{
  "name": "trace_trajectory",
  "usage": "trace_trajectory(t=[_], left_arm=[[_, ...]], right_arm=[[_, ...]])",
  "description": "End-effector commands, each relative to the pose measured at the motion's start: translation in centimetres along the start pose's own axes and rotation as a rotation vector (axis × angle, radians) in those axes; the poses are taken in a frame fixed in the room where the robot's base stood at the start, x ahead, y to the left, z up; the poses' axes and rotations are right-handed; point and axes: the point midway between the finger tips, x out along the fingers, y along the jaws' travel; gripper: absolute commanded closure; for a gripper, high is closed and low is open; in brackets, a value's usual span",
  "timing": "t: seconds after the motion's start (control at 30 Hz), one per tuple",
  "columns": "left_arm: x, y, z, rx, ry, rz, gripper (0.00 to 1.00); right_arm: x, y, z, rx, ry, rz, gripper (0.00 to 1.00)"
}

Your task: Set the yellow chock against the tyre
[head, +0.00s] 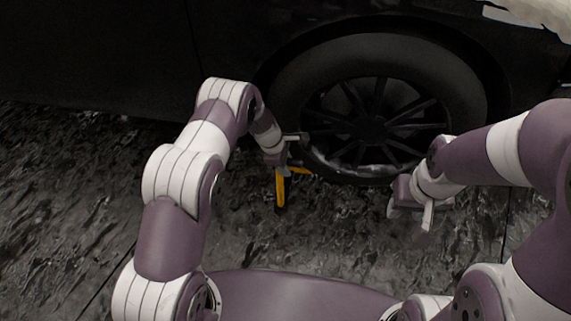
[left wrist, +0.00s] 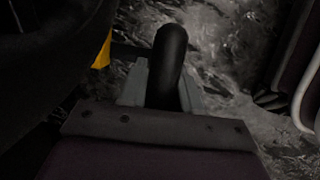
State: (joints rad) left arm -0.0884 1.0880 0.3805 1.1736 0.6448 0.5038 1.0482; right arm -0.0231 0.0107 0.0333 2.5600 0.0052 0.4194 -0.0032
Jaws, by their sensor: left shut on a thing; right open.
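The yellow chock (head: 280,186) is in the head view just below my left gripper (head: 284,163), at the lower left of the tyre (head: 375,56). The gripper partly hides it. In the left wrist view my left gripper (left wrist: 160,92) is shut on a black rounded bar (left wrist: 171,60), which seems to be the chock's handle. A yellow piece of the chock also shows there at the left. The chock is close to the tyre; I cannot tell whether they touch. My right gripper (head: 410,212) is open and empty, in front of the wheel's lower right.
The dark car body (head: 110,55) fills the back, above the wheel (head: 385,125). The rough, dark wet ground (head: 60,195) is open at the left and between my arms. A pale object (head: 535,15) shows at the top right.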

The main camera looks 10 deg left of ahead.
Motion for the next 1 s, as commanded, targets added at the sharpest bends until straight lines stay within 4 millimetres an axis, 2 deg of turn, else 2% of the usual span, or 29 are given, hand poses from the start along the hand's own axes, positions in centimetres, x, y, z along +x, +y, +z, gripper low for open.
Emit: trace_trajectory(t=[0.1, 0.5, 0.53, 0.6, 0.87, 1.0], left_arm=[[0.8, -0.3, -0.4, -0.002, 0.004, -0.002, 1.00], [1.2, -0.5, -0.5, -0.003, 0.005, -0.007, 1.00], [1.2, -0.6, -0.5, -0.003, 0.005, -0.007, 0.58], [1.1, -0.5, -0.5, -0.002, 0.005, -0.008, 0.38], [1.0, -0.7, -0.4, -0.004, 0.002, -0.013, 0.38], [-1.2, -0.5, -0.2, -0.003, 0.002, -0.010, 0.38]], right_arm=[[0.4, 0.0, 0.0, 0.000, 0.000, 0.000, 0.57], [0.6, 0.0, 0.1, 0.000, 0.000, 0.000, 0.57], [0.6, 0.0, 0.1, 0.000, 0.000, 0.000, 0.57], [0.6, 0.0, 0.1, 0.000, -0.001, 0.000, 0.57], [0.4, 0.0, 0.1, 0.000, 0.000, 0.000, 0.57], [-1.0, 0.0, -0.1, 0.000, 0.000, 0.000, 0.57]])
